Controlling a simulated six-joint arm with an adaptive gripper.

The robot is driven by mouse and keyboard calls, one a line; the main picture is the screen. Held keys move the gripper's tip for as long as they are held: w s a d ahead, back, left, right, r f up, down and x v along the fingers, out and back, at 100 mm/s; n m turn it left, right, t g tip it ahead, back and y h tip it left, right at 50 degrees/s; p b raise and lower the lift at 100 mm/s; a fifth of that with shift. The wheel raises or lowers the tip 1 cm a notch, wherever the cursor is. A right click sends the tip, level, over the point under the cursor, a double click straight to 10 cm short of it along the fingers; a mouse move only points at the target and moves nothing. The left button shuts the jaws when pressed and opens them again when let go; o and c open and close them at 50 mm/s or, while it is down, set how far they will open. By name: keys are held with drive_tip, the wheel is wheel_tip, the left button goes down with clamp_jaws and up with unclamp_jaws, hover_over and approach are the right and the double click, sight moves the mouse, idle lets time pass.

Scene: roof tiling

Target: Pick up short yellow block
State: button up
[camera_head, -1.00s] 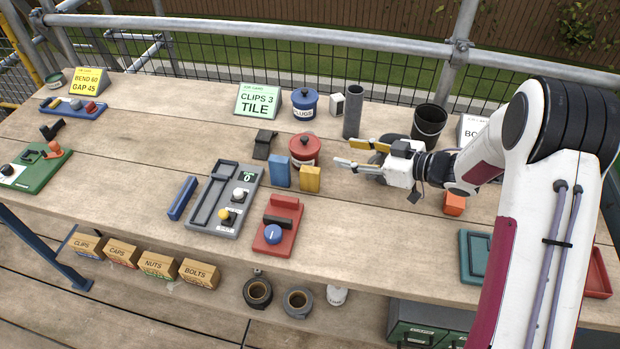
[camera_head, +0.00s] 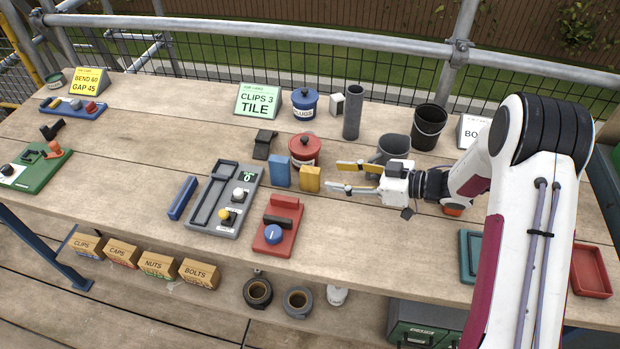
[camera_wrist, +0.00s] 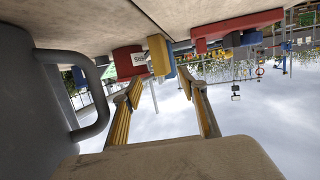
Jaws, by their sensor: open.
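The short yellow block (camera_head: 309,179) stands upright on the wooden bench, just right of a blue block (camera_head: 280,173). My gripper (camera_head: 334,177) is open and empty, low over the bench to the right of the yellow block, with its yellow-padded fingers pointing left toward it. The fingertips look close to the block but apart from it. In the wrist view, which is upside down, the yellow block (camera_wrist: 159,55) shows beyond and between the open fingers (camera_wrist: 164,92).
A red lidded pot (camera_head: 304,150) stands behind the blocks. A grey jug (camera_head: 393,147) is close behind my gripper; its handle (camera_wrist: 97,100) shows at the wrist view's left. A red fixture with a blue knob (camera_head: 277,226) lies in front.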

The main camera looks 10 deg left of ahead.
sight(319, 175)
drive_tip(key=shift+x, duration=1.05)
drive_tip(key=shift+s+x, duration=0.2)
drive_tip(key=shift+x, duration=2.4)
clamp_jaws()
